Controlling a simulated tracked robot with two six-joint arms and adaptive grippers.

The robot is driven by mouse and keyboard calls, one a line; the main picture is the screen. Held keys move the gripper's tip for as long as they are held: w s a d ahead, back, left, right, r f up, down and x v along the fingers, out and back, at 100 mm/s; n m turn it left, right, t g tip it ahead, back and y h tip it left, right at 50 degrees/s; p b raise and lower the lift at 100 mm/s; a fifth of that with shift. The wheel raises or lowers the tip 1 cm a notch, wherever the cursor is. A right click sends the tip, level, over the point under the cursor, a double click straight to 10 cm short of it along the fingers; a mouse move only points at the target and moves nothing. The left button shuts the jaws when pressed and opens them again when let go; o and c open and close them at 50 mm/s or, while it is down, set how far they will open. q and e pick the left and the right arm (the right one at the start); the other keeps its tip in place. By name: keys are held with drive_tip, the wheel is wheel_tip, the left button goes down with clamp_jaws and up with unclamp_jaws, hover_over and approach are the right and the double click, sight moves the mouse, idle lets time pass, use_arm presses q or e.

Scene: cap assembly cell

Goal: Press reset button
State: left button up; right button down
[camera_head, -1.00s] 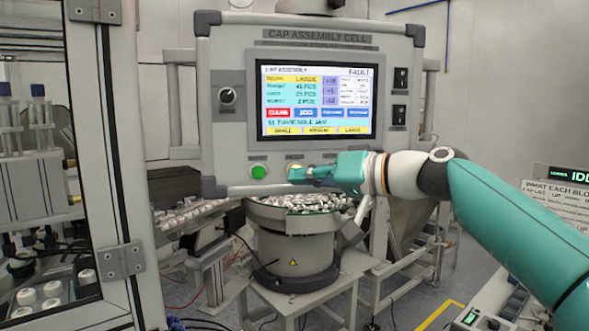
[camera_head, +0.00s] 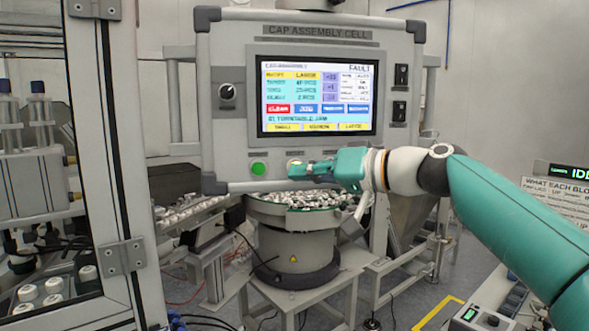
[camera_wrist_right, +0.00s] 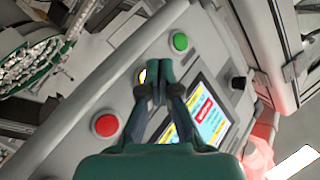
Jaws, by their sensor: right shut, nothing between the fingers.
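The control panel (camera_head: 228,130) has a green button (camera_head: 258,169) at its lower edge, with a yellowish button (camera_head: 294,163) just right of it, under a label too small to read. My right gripper (camera_head: 298,172) is shut and empty, its tips at the yellowish button and partly covering it. In the right wrist view, the shut fingertips (camera_wrist_right: 160,70) lie beside the yellow button (camera_wrist_right: 143,76), between the green button (camera_wrist_right: 180,41) and a red button (camera_wrist_right: 106,125). I cannot tell whether the tips touch the button. My left gripper is not in view.
The panel screen (camera_head: 317,97) reads FAULT and a turntable jam line. A black knob (camera_head: 227,92) sits left of the screen and black switches (camera_head: 401,76) right of it. A bowl feeder (camera_head: 292,240) with caps stands below. A framed enclosure (camera_head: 115,150) is at left.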

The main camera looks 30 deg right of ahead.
drive_tip(key=shift+w, duration=0.1)
idle(0.4)
drive_tip(key=shift+w+d+r, duration=0.1)
drive_tip(key=shift+w+d, duration=0.1)
drive_tip(key=shift+w, duration=0.1)
idle(0.5)
drive_tip(key=shift+s+a, duration=0.2)
drive_tip(key=shift+s, duration=0.25)
drive_tip(key=shift+s, duration=0.1)
drive_tip(key=s, duration=0.1)
drive_tip(key=s+a+b, duration=0.1)
drive_tip(key=s, duration=0.1)
drive_tip(key=s+a+b, duration=0.1)
drive_tip(key=s, duration=0.1)
drive_tip(key=shift+s+a, duration=0.15)
drive_tip(key=shift+s, duration=0.05)
